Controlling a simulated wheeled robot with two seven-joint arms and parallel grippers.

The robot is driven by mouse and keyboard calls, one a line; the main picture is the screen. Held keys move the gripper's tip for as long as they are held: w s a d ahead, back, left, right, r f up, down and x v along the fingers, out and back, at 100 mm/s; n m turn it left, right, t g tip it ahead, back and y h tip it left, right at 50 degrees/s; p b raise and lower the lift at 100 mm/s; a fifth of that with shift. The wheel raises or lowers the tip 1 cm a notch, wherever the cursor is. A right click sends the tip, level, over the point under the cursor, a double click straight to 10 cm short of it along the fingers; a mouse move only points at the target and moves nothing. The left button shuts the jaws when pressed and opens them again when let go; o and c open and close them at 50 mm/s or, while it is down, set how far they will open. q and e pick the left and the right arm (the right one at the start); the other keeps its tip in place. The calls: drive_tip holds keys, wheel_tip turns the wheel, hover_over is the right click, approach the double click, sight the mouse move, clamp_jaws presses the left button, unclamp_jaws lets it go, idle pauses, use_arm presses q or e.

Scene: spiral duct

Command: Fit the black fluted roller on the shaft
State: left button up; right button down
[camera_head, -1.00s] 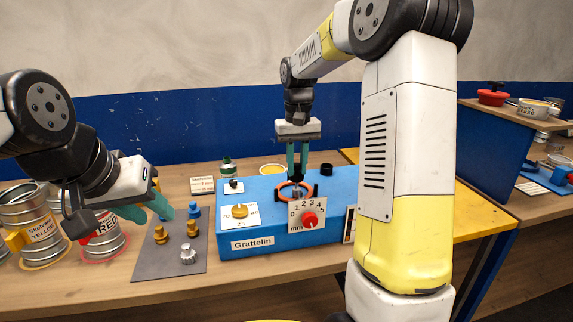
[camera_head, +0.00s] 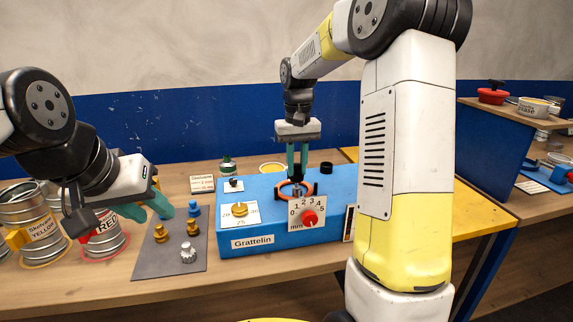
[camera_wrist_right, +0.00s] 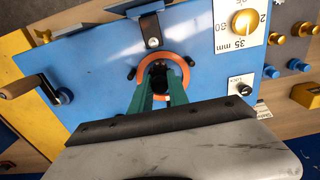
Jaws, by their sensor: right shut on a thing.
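My right gripper (camera_head: 297,180) points straight down at the orange ring (camera_head: 284,190) on top of the blue box (camera_head: 270,238). The right wrist view shows its teal fingers close together at the orange ring (camera_wrist_right: 186,80). They are shut on a dark piece (camera_wrist_right: 158,72), apparently the black fluted roller, lying within the ring's outline. The fingers hide part of it, and its flutes are too small to make out. I cannot see the shaft clearly or tell how deep the roller sits. My left gripper (camera_head: 150,208) hovers empty left of the grey mat; its opening is unclear.
The grey mat (camera_head: 150,268) holds gold, blue and silver fluted pieces. Paint tins (camera_head: 105,240) stand at the left. A crank handle (camera_wrist_right: 18,86) shows in the wrist view.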

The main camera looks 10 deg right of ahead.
drive_tip(key=shift+f, duration=1.2)
idle(2.0)
drive_tip(key=c, duration=1.2)
unclamp_jaws()
drive_tip(key=shift+o, duration=0.3)
drive_tip(key=shift+o, duration=1.4)
drive_tip(key=shift+r, duration=0.1)
drive_tip(key=shift+r, duration=3.95)
